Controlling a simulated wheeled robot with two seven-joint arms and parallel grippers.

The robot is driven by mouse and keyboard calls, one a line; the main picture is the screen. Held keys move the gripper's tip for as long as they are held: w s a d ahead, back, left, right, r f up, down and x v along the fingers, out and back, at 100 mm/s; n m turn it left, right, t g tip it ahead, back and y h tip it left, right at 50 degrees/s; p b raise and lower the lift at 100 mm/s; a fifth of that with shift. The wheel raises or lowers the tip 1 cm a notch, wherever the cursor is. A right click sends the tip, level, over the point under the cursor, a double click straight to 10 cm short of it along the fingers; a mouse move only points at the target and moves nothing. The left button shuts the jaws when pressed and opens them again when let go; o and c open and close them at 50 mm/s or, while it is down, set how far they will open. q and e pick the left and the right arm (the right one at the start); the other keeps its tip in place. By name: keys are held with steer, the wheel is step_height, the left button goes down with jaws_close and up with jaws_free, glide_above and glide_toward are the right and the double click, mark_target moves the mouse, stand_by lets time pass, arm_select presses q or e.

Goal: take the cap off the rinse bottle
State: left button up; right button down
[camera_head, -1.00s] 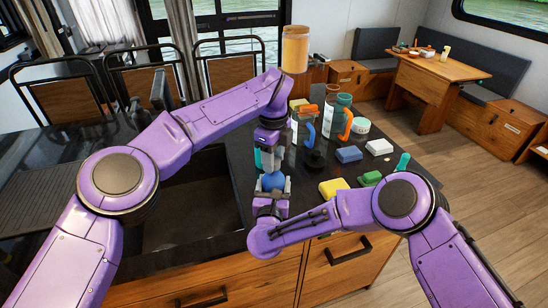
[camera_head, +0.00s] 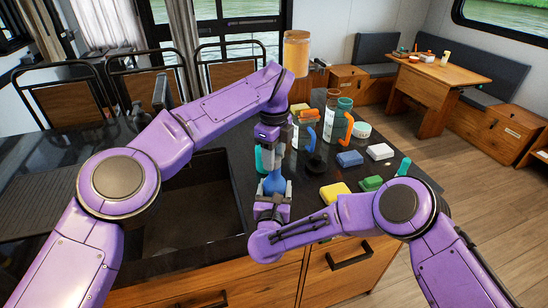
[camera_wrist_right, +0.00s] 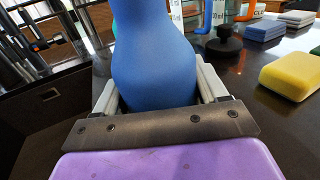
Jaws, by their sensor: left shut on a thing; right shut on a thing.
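The rinse bottle (camera_head: 274,184) is blue and stands upright between my two grippers, with a round body and a narrowing neck. It also fills the middle of the right wrist view (camera_wrist_right: 155,60). My right gripper (camera_head: 272,203) is shut on the bottle's lower body, with one finger on each side. My left gripper (camera_head: 271,160) points down from above and is shut at the top of the bottle. The cap is hidden by the left fingers, and I cannot tell whether it is still joined to the neck.
A black round thing (camera_head: 314,163) stands nearby. An open sink (camera_head: 190,215) is at left.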

steer(key=shift+d+f, duration=0.1)
steer(key=shift+f, duration=0.15)
arm_select(q)
steer(key=shift+r, duration=1.9)
arm_select(e)
steer(key=shift+c, duration=0.8)
jaws_free()
arm_select(q)
steer(key=shift+w+d+f, duration=0.1)
steer(key=shift+w+f, duration=0.1)
steer(key=shift+w, duration=0.05)
arm_select(e)
steer(key=shift+o, duration=0.8)
steer(key=shift+w, duration=0.2)
